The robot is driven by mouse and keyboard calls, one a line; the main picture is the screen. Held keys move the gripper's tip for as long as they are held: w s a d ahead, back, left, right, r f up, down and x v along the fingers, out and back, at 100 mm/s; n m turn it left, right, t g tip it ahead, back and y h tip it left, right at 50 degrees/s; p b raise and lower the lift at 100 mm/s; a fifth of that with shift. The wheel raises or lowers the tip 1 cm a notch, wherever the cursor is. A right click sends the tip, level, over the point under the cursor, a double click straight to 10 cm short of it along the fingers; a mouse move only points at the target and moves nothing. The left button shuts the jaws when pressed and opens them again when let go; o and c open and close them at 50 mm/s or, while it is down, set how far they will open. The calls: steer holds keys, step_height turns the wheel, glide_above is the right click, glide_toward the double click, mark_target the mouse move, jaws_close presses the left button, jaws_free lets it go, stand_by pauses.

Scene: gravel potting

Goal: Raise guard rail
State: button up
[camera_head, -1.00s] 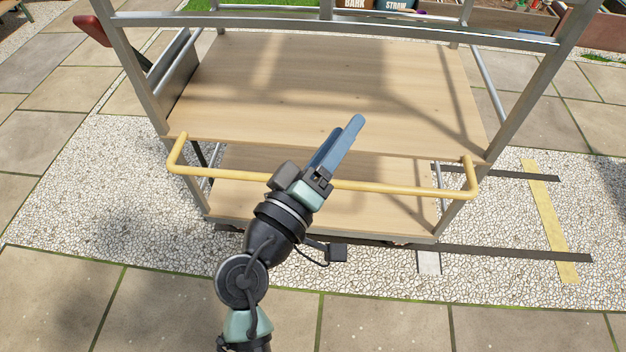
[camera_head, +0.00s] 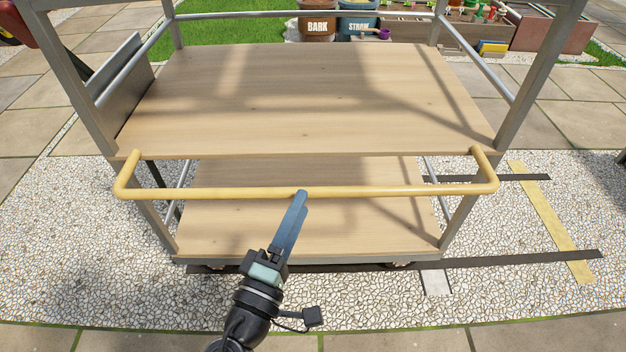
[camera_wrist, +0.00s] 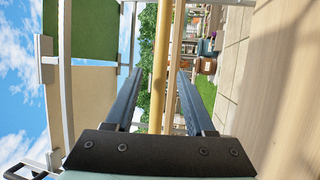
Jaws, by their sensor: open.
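The yellow guard rail (camera_head: 230,193) is a straight bar with bent ends, across the near side of a metal-framed cart with wooden shelves. It hangs low, just below the front edge of the upper shelf (camera_head: 300,100) in the picture. My gripper (camera_head: 301,196) reaches up from below, its blue fingertips at the middle of the rail. In the wrist view the rail (camera_wrist: 160,50) runs upright between the two open fingers (camera_wrist: 159,75), with gaps seen on both sides. I cannot tell whether either finger touches it.
The lower shelf (camera_head: 310,228) is bare below the rail. Grey posts (camera_head: 520,85) stand at the cart's corners. Bark (camera_head: 317,27) and straw (camera_head: 358,28) bins stand behind the cart. Dark strips (camera_head: 520,258) and a yellow strip (camera_head: 555,225) lie on the gravel at right.

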steer(key=b+x, duration=0.1)
steer(key=x, duration=0.6)
steer(key=shift+w, duration=0.15)
jaws_close()
stand_by(1.2)
